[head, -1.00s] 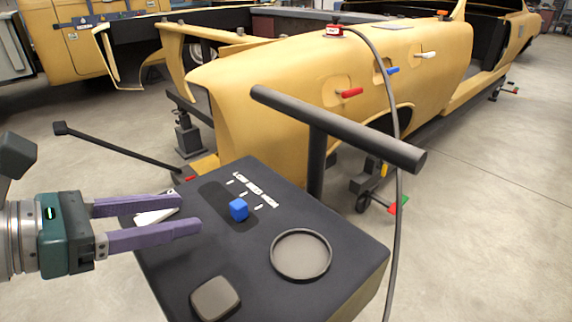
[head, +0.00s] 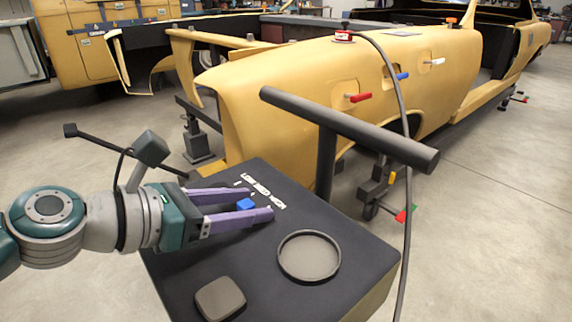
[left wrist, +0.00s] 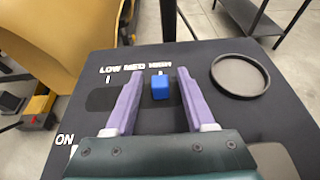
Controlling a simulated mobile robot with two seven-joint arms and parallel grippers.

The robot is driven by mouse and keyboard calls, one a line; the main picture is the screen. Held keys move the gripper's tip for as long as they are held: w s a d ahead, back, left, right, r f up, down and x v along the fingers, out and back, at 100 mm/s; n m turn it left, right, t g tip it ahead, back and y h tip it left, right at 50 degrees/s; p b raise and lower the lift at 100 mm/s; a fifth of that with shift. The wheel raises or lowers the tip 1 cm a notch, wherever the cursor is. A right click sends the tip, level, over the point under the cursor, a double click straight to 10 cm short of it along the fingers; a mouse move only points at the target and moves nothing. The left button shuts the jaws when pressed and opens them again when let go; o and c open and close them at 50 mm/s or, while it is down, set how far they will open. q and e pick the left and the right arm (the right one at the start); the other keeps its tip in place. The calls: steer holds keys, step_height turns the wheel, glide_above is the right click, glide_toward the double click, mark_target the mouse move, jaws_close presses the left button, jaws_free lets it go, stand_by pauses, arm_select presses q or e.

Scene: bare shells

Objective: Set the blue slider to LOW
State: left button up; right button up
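The blue slider knob (head: 246,204) stands on the dark console top (head: 350,252). In the left wrist view the knob (left wrist: 160,88) is at the right part of its dark slot, below the HIGH end of the white LOW MED HIGH lettering (left wrist: 135,67). My left gripper (head: 247,203) is open, with one purple finger on each side of the knob. In the left wrist view there is a gap between the knob and each finger of the gripper (left wrist: 156,85). The gripper hides part of the slot in the head view. My right gripper is not in view.
A round dark tray (head: 309,280) and a rounded square pad (head: 220,298) are on the console. A thick dark bar (head: 350,130) on a post rises behind it, with a hanging cable (head: 407,200). ON lettering (left wrist: 65,139) shows at the console's left.

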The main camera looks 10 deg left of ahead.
arm_select(q)
jaws_close()
stand_by(1.2)
